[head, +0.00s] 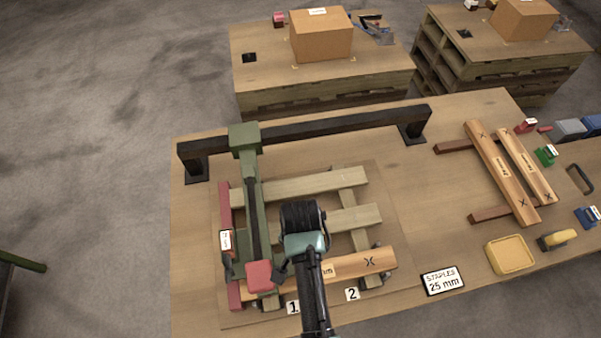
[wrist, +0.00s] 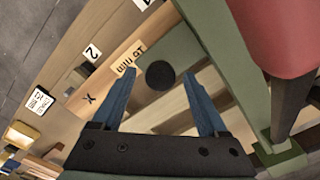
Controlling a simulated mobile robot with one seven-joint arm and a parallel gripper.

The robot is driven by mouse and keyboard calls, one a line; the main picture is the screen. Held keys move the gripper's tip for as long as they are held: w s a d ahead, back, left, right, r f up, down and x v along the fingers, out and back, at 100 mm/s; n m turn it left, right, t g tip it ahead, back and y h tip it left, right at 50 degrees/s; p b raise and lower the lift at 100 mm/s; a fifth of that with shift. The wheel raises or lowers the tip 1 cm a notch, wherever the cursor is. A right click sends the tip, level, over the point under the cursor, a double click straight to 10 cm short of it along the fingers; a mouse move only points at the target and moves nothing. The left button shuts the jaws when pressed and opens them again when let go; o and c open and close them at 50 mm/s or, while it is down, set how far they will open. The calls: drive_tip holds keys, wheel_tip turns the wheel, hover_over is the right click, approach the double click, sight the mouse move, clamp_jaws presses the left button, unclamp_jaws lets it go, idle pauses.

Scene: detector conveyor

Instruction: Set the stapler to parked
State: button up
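What looks like the stapler is a green arm (head: 253,215) with a red head (head: 260,276). It hangs from a green carriage (head: 245,138) on a black rail (head: 320,128) and reaches over the left part of a pallet. In the wrist view its green beam (wrist: 222,70) crosses the picture, with a red part (wrist: 270,32) close at upper right. My gripper (wrist: 159,73) is open and empty, its blue fingers apart over a black disc. In the head view my wrist hides the fingers, just right of the green arm. I cannot tell whether they touch it.
The pallet (head: 356,215) has a labelled board (head: 375,262) on its front edge, beside signs 1 and 2. A staples sign (head: 442,282), a yellow tray (head: 510,254) and loose boards (head: 500,173) lie to the right. The rail's right half is clear.

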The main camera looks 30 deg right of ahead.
clamp_jaws()
idle(1.3)
